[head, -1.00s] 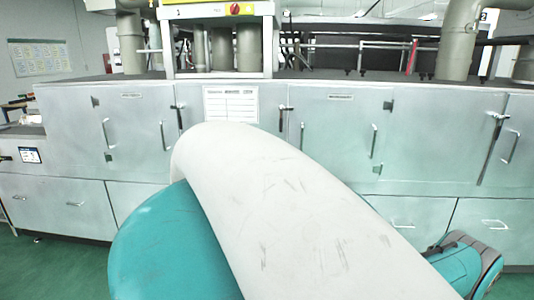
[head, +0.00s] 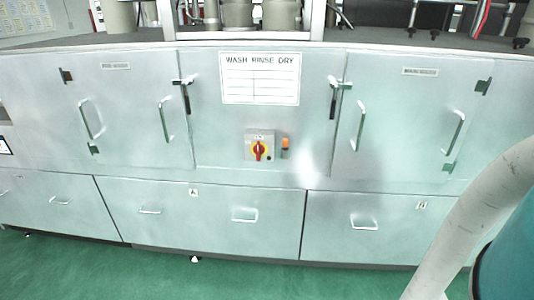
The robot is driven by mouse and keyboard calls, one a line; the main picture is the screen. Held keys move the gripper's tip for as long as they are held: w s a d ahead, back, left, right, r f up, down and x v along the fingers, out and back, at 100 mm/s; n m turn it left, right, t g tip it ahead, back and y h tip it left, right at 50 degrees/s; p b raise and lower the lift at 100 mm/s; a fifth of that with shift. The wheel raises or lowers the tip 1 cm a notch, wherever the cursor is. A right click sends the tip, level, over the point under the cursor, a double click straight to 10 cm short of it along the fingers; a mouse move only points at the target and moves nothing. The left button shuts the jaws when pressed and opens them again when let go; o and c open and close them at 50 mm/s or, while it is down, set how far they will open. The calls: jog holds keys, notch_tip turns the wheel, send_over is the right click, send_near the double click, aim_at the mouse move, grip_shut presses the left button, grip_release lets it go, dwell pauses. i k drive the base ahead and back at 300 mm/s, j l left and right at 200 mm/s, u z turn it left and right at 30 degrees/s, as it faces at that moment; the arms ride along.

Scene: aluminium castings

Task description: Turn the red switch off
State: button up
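The red switch (head: 258,151) is a red rotary handle on a yellow disc, set in a small grey box (head: 250,136) on the front of a metal washing machine. The handle stands about upright in the head view. Just right of it is a small orange and dark fitting (head: 285,146). My gripper is out of view. Only part of my arm, pale and teal, shows at the lower right, apart from the switch.
A sign reading WASH RINSE DRY (head: 260,79) is above the switch. Doors with protruding handles (head: 357,118) flank it, and drawers (head: 205,216) run below. The green floor (head: 180,279) in front looks clear.

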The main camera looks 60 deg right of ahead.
aim_at(259, 149)
jog(key=z, duration=1.1)
